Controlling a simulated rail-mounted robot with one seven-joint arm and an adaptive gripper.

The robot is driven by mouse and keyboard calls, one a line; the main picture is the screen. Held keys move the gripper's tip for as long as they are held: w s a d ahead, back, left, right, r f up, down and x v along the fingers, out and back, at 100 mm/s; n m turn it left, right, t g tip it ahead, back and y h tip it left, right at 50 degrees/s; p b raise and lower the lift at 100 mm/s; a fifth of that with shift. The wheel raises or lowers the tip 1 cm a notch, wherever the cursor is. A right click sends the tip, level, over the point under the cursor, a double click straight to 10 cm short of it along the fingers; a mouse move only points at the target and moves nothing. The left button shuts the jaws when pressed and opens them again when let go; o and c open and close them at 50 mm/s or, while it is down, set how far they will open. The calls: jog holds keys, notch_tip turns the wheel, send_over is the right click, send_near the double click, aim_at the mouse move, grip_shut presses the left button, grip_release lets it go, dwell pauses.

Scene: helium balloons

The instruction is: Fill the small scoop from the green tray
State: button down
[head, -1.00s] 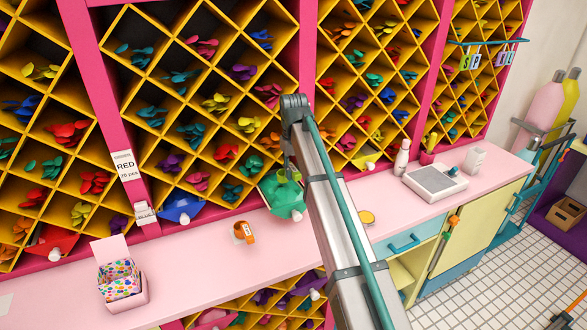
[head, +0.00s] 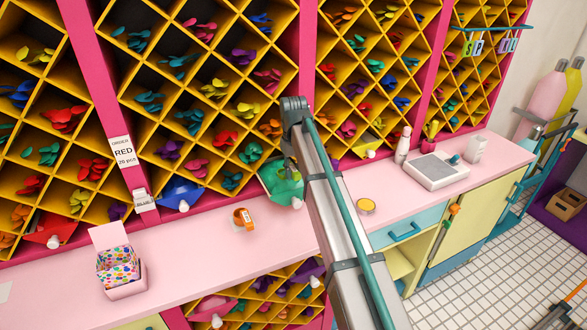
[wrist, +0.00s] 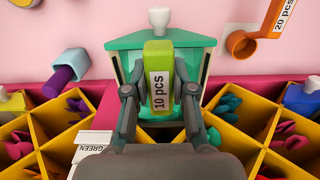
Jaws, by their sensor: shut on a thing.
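The green tray (head: 281,180) juts out from the bottom of the shelf wall in the head view, partly covered by my arm. In the wrist view the green tray (wrist: 205,60) lies straight ahead of my gripper (wrist: 159,85). My gripper is shut on the small scoop (wrist: 158,50), which is lime green with a "10 pcs" label. The scoop is between my fingers and in front of the tray. Its far end and anything in it are hidden. I cannot tell whether it touches the tray's contents.
An orange scoop (head: 243,218) labelled "20 pcs" (wrist: 285,15) lies on the pink counter nearby. A blue tray (head: 181,195) and red tray (head: 50,228) are to the left. A dotted box (head: 118,266) stands front left. A grey scale (head: 436,170) is at right.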

jog(key=shift+f+b, duration=0.55)
jog(key=shift+f, duration=1.5)
jog(key=shift+r+p, duration=2.15)
jog(key=shift+r, duration=2.85)
